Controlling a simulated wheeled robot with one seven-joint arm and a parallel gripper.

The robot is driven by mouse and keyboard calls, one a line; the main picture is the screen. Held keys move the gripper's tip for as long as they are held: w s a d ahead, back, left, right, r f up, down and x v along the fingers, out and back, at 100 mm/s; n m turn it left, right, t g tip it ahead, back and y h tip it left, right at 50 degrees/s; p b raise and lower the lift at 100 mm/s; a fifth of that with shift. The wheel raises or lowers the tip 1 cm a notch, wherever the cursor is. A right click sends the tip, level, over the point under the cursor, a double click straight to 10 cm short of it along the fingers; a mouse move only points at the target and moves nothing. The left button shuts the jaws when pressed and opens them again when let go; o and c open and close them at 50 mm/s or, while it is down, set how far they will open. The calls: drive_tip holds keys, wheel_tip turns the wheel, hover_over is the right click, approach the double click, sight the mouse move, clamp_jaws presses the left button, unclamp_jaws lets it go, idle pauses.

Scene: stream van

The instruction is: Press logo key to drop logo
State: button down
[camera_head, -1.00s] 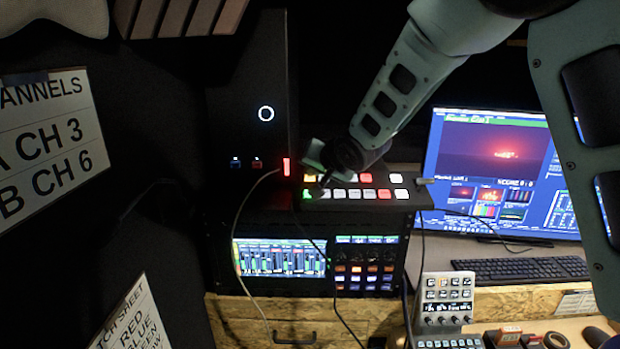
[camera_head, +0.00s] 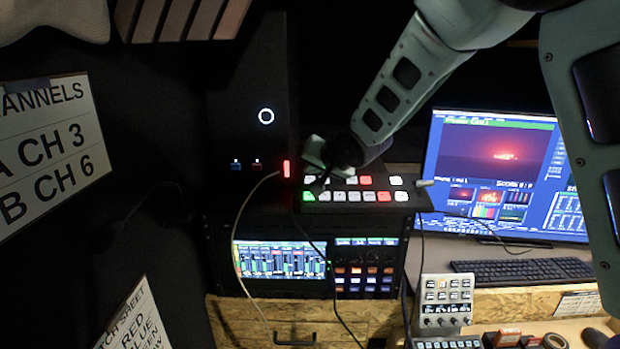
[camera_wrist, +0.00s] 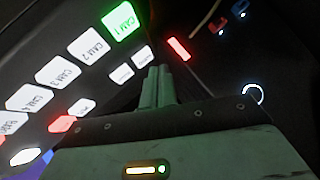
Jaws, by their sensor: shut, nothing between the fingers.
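The switcher panel (camera_head: 320,208) is a dark slab with two rows of lit keys, mostly white. Its near row has a green CAM 1 key (camera_wrist: 122,20), then CAM 2 (camera_wrist: 88,47) and CAM 3 (camera_wrist: 57,72). The far row has smaller keys, one of them red (camera_wrist: 60,123). My gripper (camera_wrist: 158,72) is shut and empty, its fingertips beside two small white keys (camera_wrist: 141,57). I cannot tell whether they touch or clear the panel, nor read which key is the logo key. In the head view, my gripper (camera_head: 325,177) is over the panel's far-left part. The monitor (camera_head: 495,175) shows a red sunset picture and a green bar on top.
A black tower with a white ring light (camera_head: 266,116) stands behind the panel. A rack with an audio screen (camera_head: 279,259) is below. Cables hang in front. A keyboard (camera_head: 522,270) and a small control box (camera_head: 447,292) are to the right.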

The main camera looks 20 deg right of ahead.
drive_tip(key=r+p, duration=0.1)
drive_tip(key=r, duration=0.1)
drive_tip(key=s+r+p, duration=0.1)
drive_tip(key=r, duration=0.2)
drive_tip(key=shift+s+a+p, duration=0.1)
drive_tip(key=shift+a+p, duration=0.1)
drive_tip(key=shift+p, duration=0.15)
idle(0.6)
drive_tip(key=s+a+f+n+g+b, duration=0.2)
drive_tip(key=s+f+n+g, duration=0.1)
drive_tip(key=s, duration=1)
drive_tip(key=s+a+f+n+g+h+b, duration=0.1)
drive_tip(key=s+a+f+n+g+b, duration=0.1)
drive_tip(key=s+f, duration=0.6)
drive_tip(key=s+a+f+n+g+b, duration=0.2)
drive_tip(key=s+f+n+g, duration=0.4)
drive_tip(key=s, duration=1.4)
drive_tip(key=shift+a+n+h+b, duration=0.2)
drive_tip(key=shift+n+h+b, duration=0.2)
drive_tip(key=shift+n+b, duration=0.45)
drive_tip(key=shift+w, duration=0.1)
